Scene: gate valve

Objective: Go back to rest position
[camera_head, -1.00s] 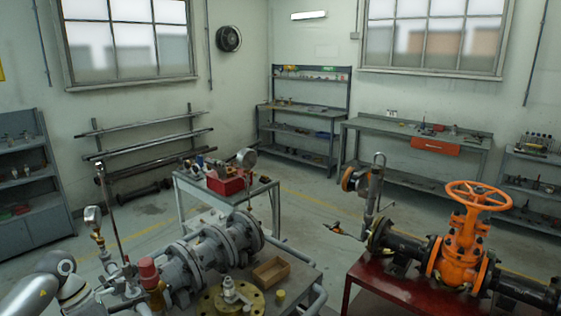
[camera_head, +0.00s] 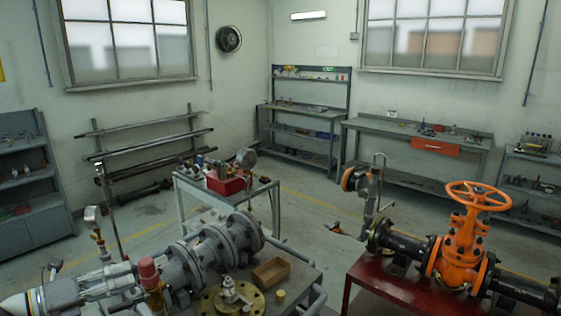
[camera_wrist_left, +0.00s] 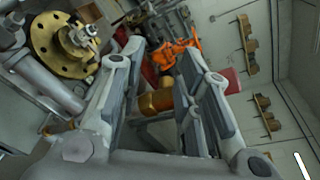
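My left arm comes in at the lower left of the head view, and its grey gripper (camera_head: 122,276) is beside the grey flanged pipe (camera_head: 205,252) and the red-capped fitting (camera_head: 150,272). In the left wrist view the two fingers (camera_wrist_left: 163,75) stand well apart, so it is open. A brown cylinder (camera_wrist_left: 155,102) shows between the fingers, but I see no contact with it. The orange gate valve (camera_head: 462,255) with its handwheel (camera_head: 478,196) stands at the right of the head view, well away from this gripper.
A yellow flange (camera_head: 230,299) and a wooden box (camera_head: 271,271) sit on the near bench. A red table (camera_head: 400,292) carries the valve's pipe. A cart with a red toolbox (camera_head: 226,183) stands behind. The floor between the benches and the back wall looks mostly clear.

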